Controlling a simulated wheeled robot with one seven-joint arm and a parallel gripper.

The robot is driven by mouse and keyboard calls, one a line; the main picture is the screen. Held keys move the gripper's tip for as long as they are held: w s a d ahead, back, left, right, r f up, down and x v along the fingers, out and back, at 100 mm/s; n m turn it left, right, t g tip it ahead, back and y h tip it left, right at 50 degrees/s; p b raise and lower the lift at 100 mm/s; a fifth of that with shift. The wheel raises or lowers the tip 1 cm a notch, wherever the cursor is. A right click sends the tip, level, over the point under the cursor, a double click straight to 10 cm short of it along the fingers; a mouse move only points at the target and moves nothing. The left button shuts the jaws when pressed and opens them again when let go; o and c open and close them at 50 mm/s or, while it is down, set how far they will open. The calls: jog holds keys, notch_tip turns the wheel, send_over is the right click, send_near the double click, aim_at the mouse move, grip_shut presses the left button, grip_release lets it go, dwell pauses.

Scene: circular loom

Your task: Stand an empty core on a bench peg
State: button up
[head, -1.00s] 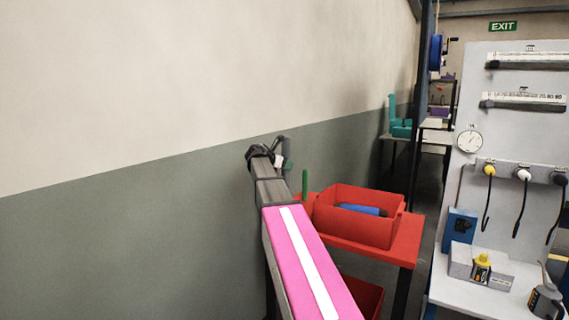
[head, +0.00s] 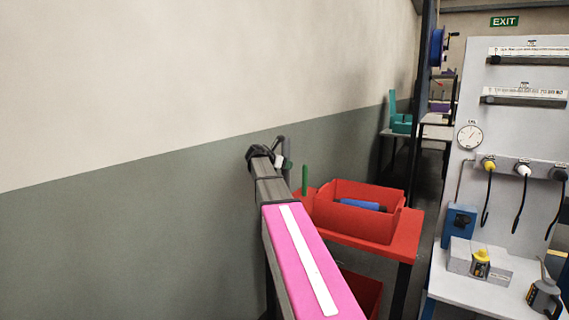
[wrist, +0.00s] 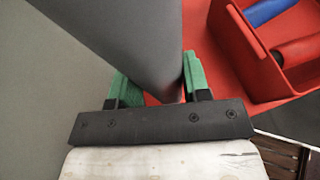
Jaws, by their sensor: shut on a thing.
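My gripper (wrist: 156,84) is shut on a grey tube, an empty core (wrist: 140,35), in the wrist view. Its green fingers press on both sides near one end of the core. In the head view my gripper (head: 281,158) is at the far end of my arm, and the core there is small and mostly hidden. A green upright peg (head: 305,181) stands on the red bench (head: 384,246), just right of my gripper in the picture. I cannot tell the peg in the wrist view.
A red bin (head: 354,220) on the bench holds a blue piece (head: 361,205); the wrist view also shows the bin (wrist: 252,45). A grey-green wall (head: 130,240) runs close along the left. A tool panel (head: 510,130) stands at the right.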

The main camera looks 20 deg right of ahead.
aim_at(285, 171)
jog(key=shift+f, duration=1.75)
jog(key=shift+f, duration=2.7)
jog(key=o, duration=1.1)
jog(key=v, duration=1)
jog(key=shift+a, duration=0.4)
jog(key=shift+s+r, duration=0.1)
